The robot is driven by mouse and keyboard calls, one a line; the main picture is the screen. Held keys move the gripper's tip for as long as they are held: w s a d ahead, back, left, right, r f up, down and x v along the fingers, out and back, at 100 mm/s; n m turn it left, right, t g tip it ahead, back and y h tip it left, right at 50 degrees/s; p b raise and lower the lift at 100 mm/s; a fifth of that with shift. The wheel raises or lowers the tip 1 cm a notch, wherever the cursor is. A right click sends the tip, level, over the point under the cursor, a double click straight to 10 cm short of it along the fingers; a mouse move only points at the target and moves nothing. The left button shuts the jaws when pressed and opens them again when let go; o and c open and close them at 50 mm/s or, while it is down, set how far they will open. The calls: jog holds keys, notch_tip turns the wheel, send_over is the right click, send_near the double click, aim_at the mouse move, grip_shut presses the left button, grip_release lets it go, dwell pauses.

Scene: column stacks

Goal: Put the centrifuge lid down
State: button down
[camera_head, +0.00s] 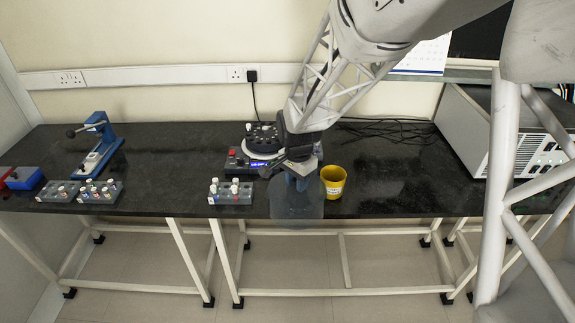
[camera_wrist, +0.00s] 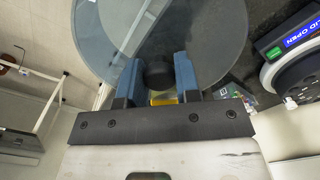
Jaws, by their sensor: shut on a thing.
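The centrifuge lid is a round see-through grey disc (camera_head: 297,208) with a dark knob (camera_wrist: 158,74). My gripper (camera_head: 299,182) is shut on this knob, with one blue finger on each side of it in the wrist view (camera_wrist: 157,80). In the head view the lid overlaps the bench's front edge, in front and to the right of the centrifuge. Any gap between lid and bench is hard to tell. The centrifuge (camera_head: 240,165) stands open with tubes in its rotor. Its display (camera_wrist: 303,32) reads "LID OPEN" in the wrist view. My arm hides part of it.
A yellow cup (camera_head: 333,181) stands right beside the lid. A tube rack (camera_head: 231,193) is left of it. More racks (camera_head: 99,191), a blue press-like device (camera_head: 98,145) and coloured boxes (camera_head: 24,178) are at left. The black bench (camera_head: 400,185) is clear right of the cup.

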jog(key=w+a+f, duration=0.1)
jog(key=w+a, duration=0.1)
jog(key=w, duration=0.8)
jog(key=shift+w+a, duration=0.25)
jog(key=shift+a, duration=0.15)
jog(key=shift+f, duration=1.75)
jog(key=shift+f, duration=0.1)
jog(key=c, duration=0.8)
grip_release()
notch_tip(320, 180, up, 12)
jog(key=shift+r, duration=0.1)
